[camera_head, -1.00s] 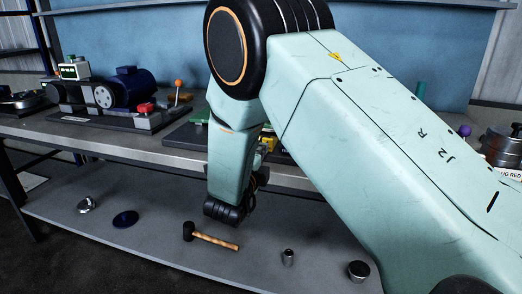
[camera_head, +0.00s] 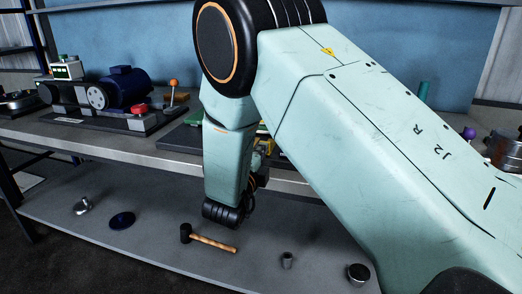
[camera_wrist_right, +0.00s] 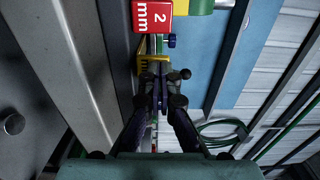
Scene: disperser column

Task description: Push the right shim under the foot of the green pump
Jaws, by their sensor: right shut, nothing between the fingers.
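In the right wrist view a red block marked "2 mm" (camera_wrist_right: 152,15) and a yellow block marked "mm" (camera_wrist_right: 147,63) lie at the bench edge. I cannot tell which one is the right shim. My right gripper (camera_wrist_right: 161,74) is shut and empty, its fingertips close beside the yellow block; contact cannot be told. A green part (camera_wrist_right: 197,5) shows at the top edge, too cropped to name. My left gripper is out of view.
A blue motor (camera_head: 125,88) stands on the bench (camera_head: 90,142) at left. The lower shelf (camera_head: 165,262) holds a mallet (camera_head: 212,242), a dark disc (camera_head: 122,220) and small metal parts. A green hose (camera_wrist_right: 218,128) hangs at right in the wrist view.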

